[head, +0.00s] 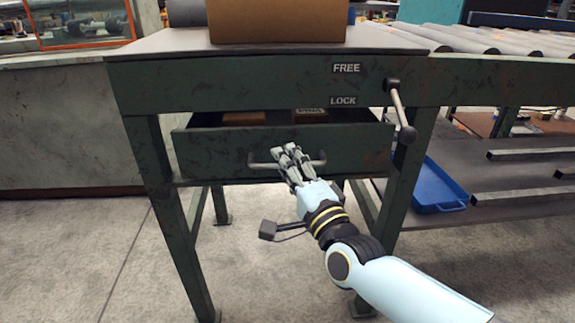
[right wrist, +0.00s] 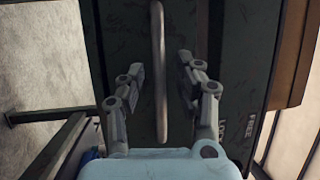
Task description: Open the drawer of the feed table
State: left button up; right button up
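The green feed table (head: 230,80) stands ahead. Its drawer (head: 220,150) is partly open, with a gap above its front that shows the inside. A bar handle (head: 262,164) runs across the drawer front. My right gripper (head: 288,152) is at the handle. In the right wrist view the handle (right wrist: 160,70) lies between the two fingers (right wrist: 162,68), with a gap seen on each side. The gripper looks open. A lever (head: 400,110) on the table's right front hangs downward, beside the labels FREE (head: 346,68) and LOCK (head: 343,101). My left gripper is not in view.
A cardboard box (head: 278,20) stands on the tabletop. Something brown (head: 275,117) shows inside the drawer. A roller conveyor (head: 480,40) is at the right, with a blue tray (head: 437,187) on a shelf below. The floor in front is clear at the left.

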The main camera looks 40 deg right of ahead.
jog(key=shift+c, duration=0.4)
grip_shut()
jog(key=shift+s, duration=0.1)
